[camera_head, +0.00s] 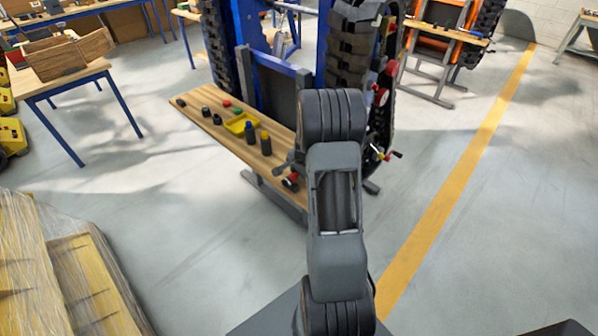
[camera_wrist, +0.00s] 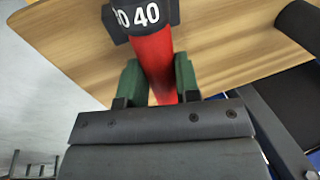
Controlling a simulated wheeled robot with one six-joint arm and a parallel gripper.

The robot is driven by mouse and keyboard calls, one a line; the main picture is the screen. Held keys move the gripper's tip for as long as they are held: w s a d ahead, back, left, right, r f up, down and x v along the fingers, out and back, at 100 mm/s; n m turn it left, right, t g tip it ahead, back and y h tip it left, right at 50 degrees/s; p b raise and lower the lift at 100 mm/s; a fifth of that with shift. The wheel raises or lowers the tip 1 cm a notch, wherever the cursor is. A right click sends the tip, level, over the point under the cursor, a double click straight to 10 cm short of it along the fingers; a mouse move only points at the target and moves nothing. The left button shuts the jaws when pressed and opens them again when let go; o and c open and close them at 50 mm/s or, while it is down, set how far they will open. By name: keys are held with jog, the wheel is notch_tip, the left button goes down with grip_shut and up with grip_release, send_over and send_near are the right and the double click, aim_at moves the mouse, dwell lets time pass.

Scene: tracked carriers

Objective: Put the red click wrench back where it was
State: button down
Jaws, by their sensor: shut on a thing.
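In the wrist view my gripper (camera_wrist: 158,80) has its two green fingers closed on either side of the red click wrench (camera_wrist: 152,50). The wrench shows a red round body with a black end (camera_wrist: 142,16) marked with white digits, "40" readable. Its other end is hidden by my gripper. Behind it is the wooden bench top (camera_wrist: 75,45); I cannot tell whether the wrench touches it. In the head view the same bench (camera_head: 215,136) stands ahead, and my arm hides most of my gripper and the wrench.
On the bench are a yellow tray (camera_head: 236,126), dark and yellow-topped cylinders (camera_head: 266,144) and several small dark pieces. A blue-framed tracked carrier (camera_head: 252,40) stands behind it. A wrapped pallet (camera_head: 60,270) is at lower left.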

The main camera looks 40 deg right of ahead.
jog(key=shift+f, duration=0.15)
jog(key=c, duration=0.8)
grip_release()
jog(key=v, duration=1.1)
jog(key=s+a+r+n, duration=0.4)
jog(key=a+r+n, duration=0.35)
jog(key=a, duration=0.55)
jog(key=shift+s+a+r+n+t, duration=0.15)
jog(key=shift+s+a+r+n, duration=0.15)
jog(key=shift+s+a+n, duration=1.35)
jog(key=shift+s+a+r+n+t, duration=0.1)
jog(key=shift+s+a+r+n, duration=0.25)
jog(key=shift+s+a+n, duration=1.25)
jog(key=shift+s+a+r+n+t, duration=0.15)
jog(key=shift+s+a+r+n, duration=0.15)
jog(key=shift+s+a+n, duration=1.3)
